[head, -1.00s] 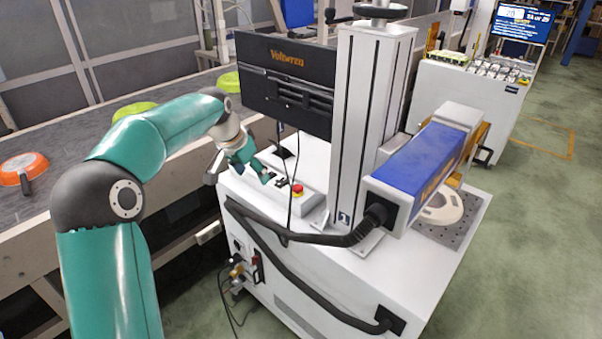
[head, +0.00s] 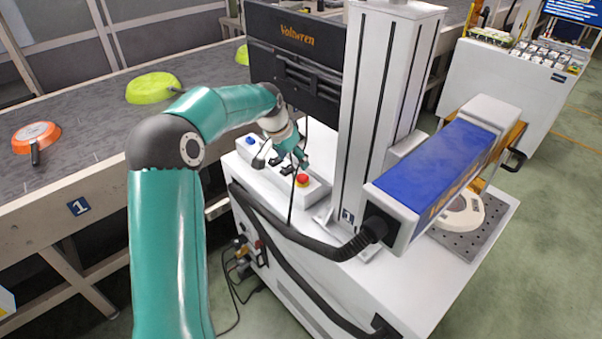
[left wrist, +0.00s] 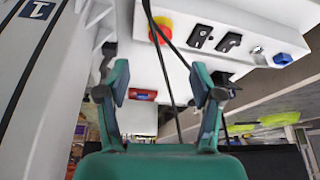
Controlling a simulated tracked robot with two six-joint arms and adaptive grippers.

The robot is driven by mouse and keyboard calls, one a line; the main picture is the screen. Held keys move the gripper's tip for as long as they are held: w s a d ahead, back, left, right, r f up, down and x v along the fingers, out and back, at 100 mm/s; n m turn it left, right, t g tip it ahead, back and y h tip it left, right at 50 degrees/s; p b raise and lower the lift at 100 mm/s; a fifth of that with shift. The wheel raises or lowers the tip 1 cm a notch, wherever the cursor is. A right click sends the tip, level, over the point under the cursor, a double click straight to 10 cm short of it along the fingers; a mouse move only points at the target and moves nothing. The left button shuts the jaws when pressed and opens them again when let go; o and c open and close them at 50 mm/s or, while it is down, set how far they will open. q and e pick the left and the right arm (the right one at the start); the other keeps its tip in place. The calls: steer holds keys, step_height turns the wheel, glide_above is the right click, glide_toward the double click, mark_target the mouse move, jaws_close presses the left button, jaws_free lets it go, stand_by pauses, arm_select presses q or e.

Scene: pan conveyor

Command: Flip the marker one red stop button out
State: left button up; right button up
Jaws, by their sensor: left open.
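The red stop button (head: 303,179) sits in a yellow collar at the near right end of the white control box on the marking machine. In the left wrist view the button (left wrist: 158,29) shows ahead of the fingertips, roughly midway between the two fingers and apart from them. My left gripper (head: 293,164) is open and empty, just above and behind the button in the head view; the left wrist view shows its spread fingers (left wrist: 160,82). A black cable (left wrist: 165,75) crosses between the fingers in that view and partly covers the button. My right gripper is not in view.
The control box also has black switches (left wrist: 214,40), a key switch (left wrist: 258,50) and a blue button (left wrist: 283,59). A white column (head: 385,110) stands right of the button, a black Voltwren screen (head: 295,65) behind. Pans, one orange (head: 36,132), lie on the conveyor (head: 75,175).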

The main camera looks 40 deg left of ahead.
mark_target(301, 177)
arm_select(q)
steer(key=p+x, duration=0.1)
steer(key=x, duration=0.8)
steer(key=shift+f, duration=0.1)
steer(key=shift+c, duration=0.3)
